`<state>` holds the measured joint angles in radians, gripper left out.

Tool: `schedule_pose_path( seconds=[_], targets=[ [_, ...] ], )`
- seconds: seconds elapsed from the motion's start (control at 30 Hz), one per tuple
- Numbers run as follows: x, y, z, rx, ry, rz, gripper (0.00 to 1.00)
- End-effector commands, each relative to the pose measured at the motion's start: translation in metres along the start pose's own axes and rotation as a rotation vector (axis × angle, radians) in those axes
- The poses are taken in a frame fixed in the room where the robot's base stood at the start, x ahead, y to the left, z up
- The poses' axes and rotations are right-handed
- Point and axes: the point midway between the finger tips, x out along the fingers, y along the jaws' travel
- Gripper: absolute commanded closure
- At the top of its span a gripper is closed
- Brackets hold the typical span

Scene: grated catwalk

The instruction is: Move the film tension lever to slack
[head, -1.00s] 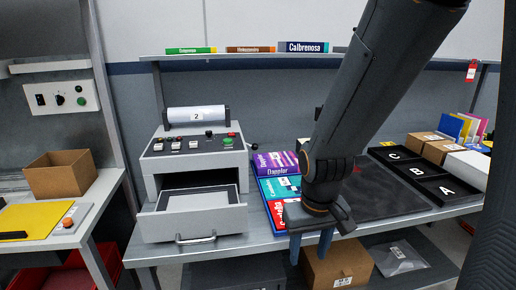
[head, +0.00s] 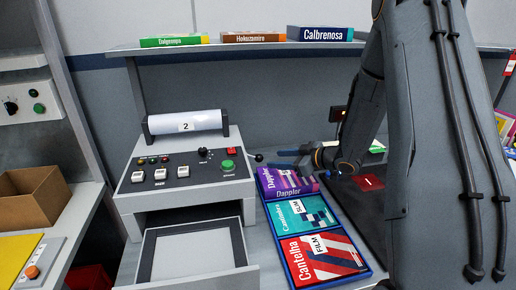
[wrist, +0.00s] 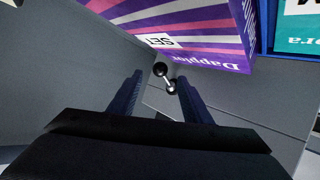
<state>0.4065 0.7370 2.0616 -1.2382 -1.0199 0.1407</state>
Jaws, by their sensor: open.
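The film tension lever (head: 258,158) is a short rod with a black ball knob on the right side of the grey wrapping machine (head: 185,205). In the wrist view the lever (wrist: 165,78) shows as a pale rod with dark ends, lying between and beyond the fingertips. My gripper (head: 287,159) is open, with its blue fingers pointing left toward the lever, a little to its right. In the wrist view my gripper (wrist: 160,85) has its two fingers apart, with nothing held. I cannot tell whether either finger touches the lever.
A purple Dapplor box (head: 285,181) lies just below my gripper, with a teal box (head: 303,213) and a red Cantelha box (head: 320,258) in front. The machine's drawer (head: 192,252) is pulled out. A shelf (head: 240,47) with boxes runs above.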

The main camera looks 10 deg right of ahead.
Motion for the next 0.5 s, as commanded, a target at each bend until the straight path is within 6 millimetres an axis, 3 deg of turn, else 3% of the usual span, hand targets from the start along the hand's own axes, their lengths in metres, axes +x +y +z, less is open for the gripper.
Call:
schedule_pose_path(
  seconds=[0.17,0.5],
  targets=[
    [0.006,-0.005,-0.003,-0.006,0.034,-0.031,0.56],
    [0.059,-0.012,-0.007,-0.01,0.035,-0.039,0.56]
  ],
)
